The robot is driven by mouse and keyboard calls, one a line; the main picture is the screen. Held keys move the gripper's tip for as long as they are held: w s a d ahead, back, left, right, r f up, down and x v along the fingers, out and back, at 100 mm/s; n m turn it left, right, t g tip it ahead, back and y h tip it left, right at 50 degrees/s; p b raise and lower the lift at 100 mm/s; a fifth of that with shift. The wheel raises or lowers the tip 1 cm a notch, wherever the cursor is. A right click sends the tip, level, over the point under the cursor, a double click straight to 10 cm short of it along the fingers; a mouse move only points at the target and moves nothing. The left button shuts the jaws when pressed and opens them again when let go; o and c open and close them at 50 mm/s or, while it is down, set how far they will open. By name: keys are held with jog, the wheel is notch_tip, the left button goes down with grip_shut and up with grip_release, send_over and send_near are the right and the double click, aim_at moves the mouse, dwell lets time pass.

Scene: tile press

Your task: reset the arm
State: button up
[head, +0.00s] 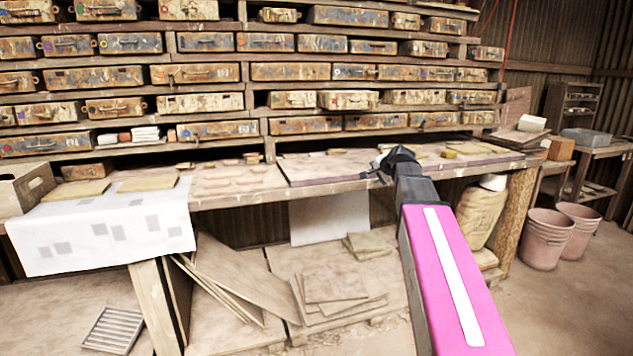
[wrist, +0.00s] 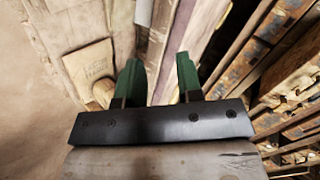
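My arm, with a pink link, reaches from the lower right toward the workbench (head: 235,190) in the head view. Its end is by the bench's front edge, and the fingers cannot be made out there. In the wrist view my gripper (wrist: 159,82) shows two green fingers standing apart with a gap between them. Nothing is held between them. Beyond the fingers are wooden boards and edges, with the shelving (wrist: 285,75) at the right.
Shelves of worn drawers (head: 200,73) stand behind the bench. A white cloth (head: 105,235) hangs over its left end. Boards (head: 235,275) and a sack (head: 482,215) are beneath. Pink buckets (head: 545,240) stand at right.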

jog(key=s+a+f+n+g+h, duration=0.1)
jog(key=s+f+n+g, duration=0.1)
jog(key=s+f, duration=0.45)
jog(key=s+a+f+n+g, duration=0.1)
jog(key=s+f, duration=0.2)
jog(key=f, duration=0.6)
jog(key=s+a+f+n+g+h, duration=0.1)
jog(key=s+f+n+g, duration=0.1)
jog(key=s+f, duration=0.45)
jog(key=s+f+n+g+h, duration=0.1)
jog(key=s+f+n+g, duration=0.3)
jog(key=s+f, duration=1)
jog(key=shift+f+n+g+h, duration=0.15)
jog(key=shift+n+g+h, duration=0.25)
jog(key=shift+w, duration=0.15)
